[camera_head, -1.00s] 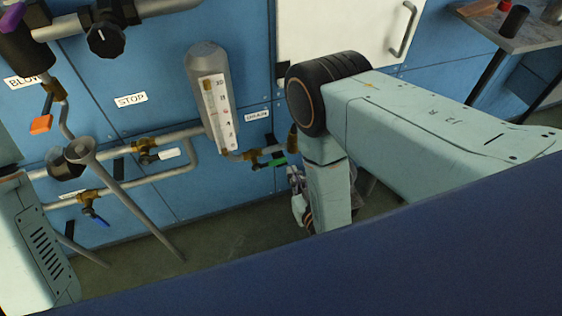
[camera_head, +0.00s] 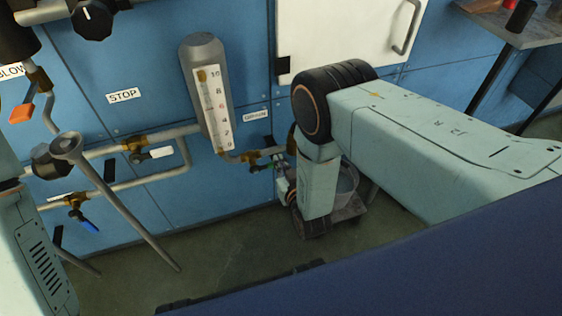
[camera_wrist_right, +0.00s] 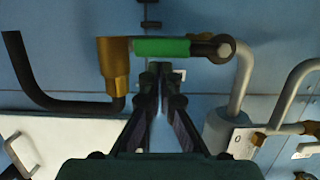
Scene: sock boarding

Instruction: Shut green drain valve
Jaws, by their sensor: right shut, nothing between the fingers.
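The green drain valve handle (camera_wrist_right: 160,47) lies across the upper middle of the right wrist view, running between a brass valve body (camera_wrist_right: 117,72) and a dark rounded fitting. In the head view the drain valve's brass body (camera_head: 250,157) is below the "DRAIN" label (camera_head: 256,115), its handle largely hidden by my right gripper and arm. My right gripper (camera_wrist_right: 160,68) is shut and empty, its fingertips at the handle's lower edge in the wrist view; I cannot tell whether they touch. My left gripper is not in view.
The grey level gauge (camera_head: 204,58) stands left of the drain valve. A white valve lever (camera_head: 160,152), a blue lever (camera_head: 88,226) and an orange lever (camera_head: 20,112) sit on pipes further left. A grey stand pole (camera_head: 120,205) leans there. A white cabinet door (camera_head: 345,35) is above.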

